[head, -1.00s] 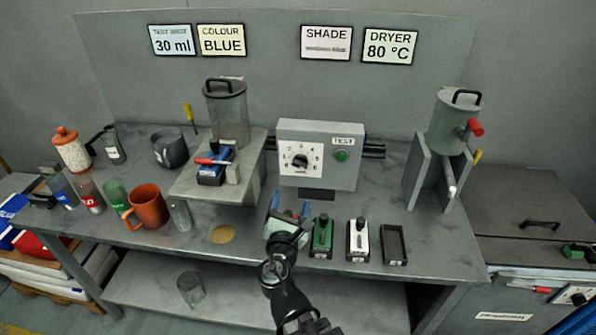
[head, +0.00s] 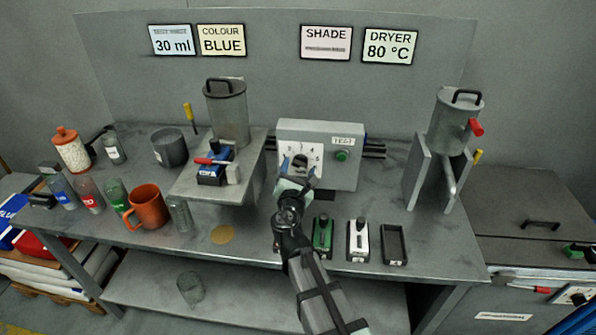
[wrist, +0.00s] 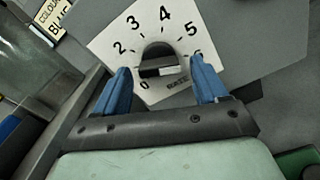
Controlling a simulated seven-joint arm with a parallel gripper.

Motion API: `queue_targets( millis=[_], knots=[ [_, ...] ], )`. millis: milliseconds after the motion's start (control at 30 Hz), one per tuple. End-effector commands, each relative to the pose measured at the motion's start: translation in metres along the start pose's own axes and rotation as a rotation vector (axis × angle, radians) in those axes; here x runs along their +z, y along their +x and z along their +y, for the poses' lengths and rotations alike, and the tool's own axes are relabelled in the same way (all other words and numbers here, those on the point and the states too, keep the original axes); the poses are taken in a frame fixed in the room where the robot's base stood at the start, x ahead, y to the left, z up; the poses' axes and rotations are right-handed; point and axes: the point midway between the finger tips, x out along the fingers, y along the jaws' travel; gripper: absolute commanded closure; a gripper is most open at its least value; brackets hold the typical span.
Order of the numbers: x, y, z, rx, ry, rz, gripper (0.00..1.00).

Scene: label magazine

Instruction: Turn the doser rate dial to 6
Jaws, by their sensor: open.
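The rate dial is a black knob (wrist: 158,62) on a white scale plate (wrist: 104,44), on the front of the grey box (head: 345,165). In the wrist view, numbers including 2, 3, 4, 5 and 6 run around the knob, with 0 at its lower left. A pale bar crosses the knob, but I cannot tell which number it points to. My gripper (wrist: 163,84) is open, with one blue finger on each side of the knob and gaps between. In the head view my gripper (head: 298,174) covers part of the dial.
A green button (head: 342,155) sits right of the dial. A stand with a hopper (head: 228,112) is at the left. Green (head: 322,235) and white (head: 358,240) small devices stand at the bench's front edge, beside an empty holder (head: 394,245).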

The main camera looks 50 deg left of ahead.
Motion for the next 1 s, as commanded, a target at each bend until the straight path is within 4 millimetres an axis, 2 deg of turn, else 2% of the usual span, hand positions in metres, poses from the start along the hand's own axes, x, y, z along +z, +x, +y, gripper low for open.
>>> queue_targets(
  millis=[267,867,1000],
  knots=[
    [0.0001,0.0012,0.0000,0.000,0.000,0.000,0.28],
    [0.0001,0.0010,0.0000,0.000,0.000,0.000,0.83],
    [0.0001,0.0010,0.0001,0.000,0.022,0.000,0.84]
  ],
)
